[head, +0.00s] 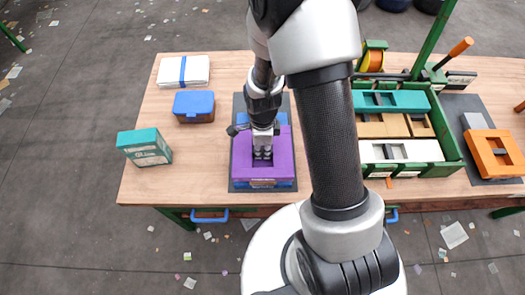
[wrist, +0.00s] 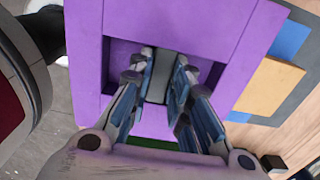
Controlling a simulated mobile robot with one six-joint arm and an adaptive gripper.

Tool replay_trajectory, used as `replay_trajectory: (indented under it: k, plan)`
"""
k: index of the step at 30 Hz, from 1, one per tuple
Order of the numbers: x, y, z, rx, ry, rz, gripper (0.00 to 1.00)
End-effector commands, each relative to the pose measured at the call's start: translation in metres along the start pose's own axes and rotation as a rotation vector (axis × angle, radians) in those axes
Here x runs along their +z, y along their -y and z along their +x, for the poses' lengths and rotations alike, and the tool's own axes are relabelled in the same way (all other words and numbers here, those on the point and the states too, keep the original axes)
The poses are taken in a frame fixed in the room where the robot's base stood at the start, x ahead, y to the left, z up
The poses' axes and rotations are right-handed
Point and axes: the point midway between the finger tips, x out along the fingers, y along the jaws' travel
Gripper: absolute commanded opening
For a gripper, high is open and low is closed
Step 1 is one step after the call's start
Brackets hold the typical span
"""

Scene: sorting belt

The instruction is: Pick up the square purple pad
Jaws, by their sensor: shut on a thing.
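The square purple pad (head: 278,147) lies on top of a stack on a dark grey mat (head: 237,108), with blue edges showing beneath and behind it. The pad has a recessed middle with a grey bar (wrist: 158,75) across it. My gripper (head: 262,153) is at the pad's middle, its fingers down in the recess. In the wrist view the purple pad (wrist: 205,25) fills most of the picture, and my gripper's two fingers (wrist: 162,88) are shut on the grey bar from both sides. I cannot tell whether the pad is lifted off the stack.
A green crate (head: 452,150) with several coloured pads stands at right, beyond my arm. An orange pad (head: 480,149) lies on another dark mat at far right. A blue box (head: 194,106), a white bundle (head: 183,70) and a teal box (head: 145,147) are at left. Bare wood lies between them and the mat.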

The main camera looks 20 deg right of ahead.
Motion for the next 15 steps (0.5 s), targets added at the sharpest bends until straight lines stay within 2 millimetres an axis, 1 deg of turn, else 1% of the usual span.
replay_trajectory:
  k: [10,15]
  plan:
    - [0.000,0.000,-0.002,-0.001,0.000,0.000,0.00]
    - [0.000,0.001,-0.015,-0.002,0.001,0.000,0.00]
